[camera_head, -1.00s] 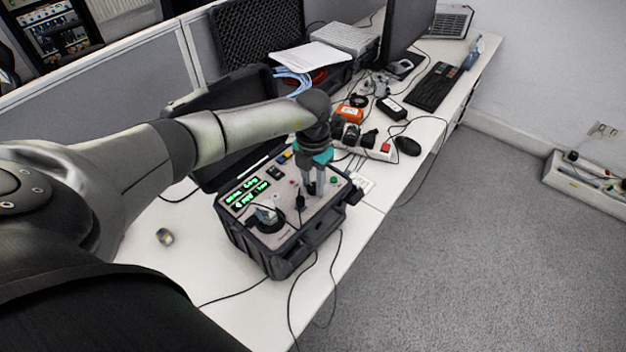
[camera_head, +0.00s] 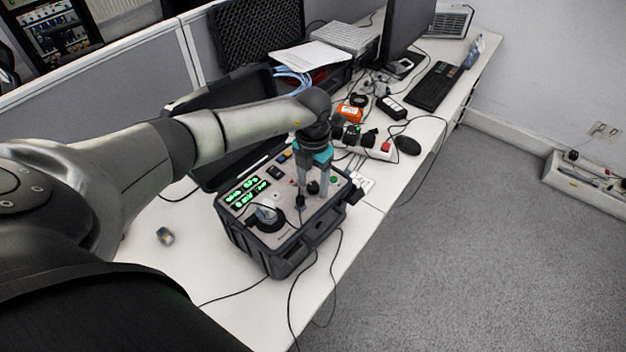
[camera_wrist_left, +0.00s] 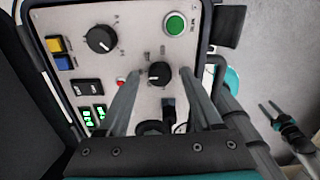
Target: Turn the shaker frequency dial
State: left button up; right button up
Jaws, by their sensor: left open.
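A black dial (camera_wrist_left: 159,72) with a white pointer line sits on the grey control panel (camera_wrist_left: 140,20). My left gripper (camera_wrist_left: 160,76) is open, one finger on each side of this dial; I cannot tell whether they touch it. In the head view my left gripper (camera_head: 313,190) points down over the right part of the case (camera_head: 270,258). A larger black dial (camera_wrist_left: 100,39) is up and left of it in the wrist view. No dial label is readable. Part of my right gripper (camera_wrist_left: 274,112) appears at the right edge of the wrist view; its jaw state is unclear.
A green button (camera_wrist_left: 175,24), a small red button (camera_wrist_left: 120,82), yellow and blue buttons and lit green displays (camera_head: 246,192) share the panel. A silver cylinder (camera_head: 266,213) stands on the case. A power strip (camera_head: 366,146) and cables lie behind.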

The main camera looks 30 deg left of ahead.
aim_at(313, 186)
pick_arm(q)
notch_tip(313, 186, up, 15)
dwell(0.4)
dwell(0.4)
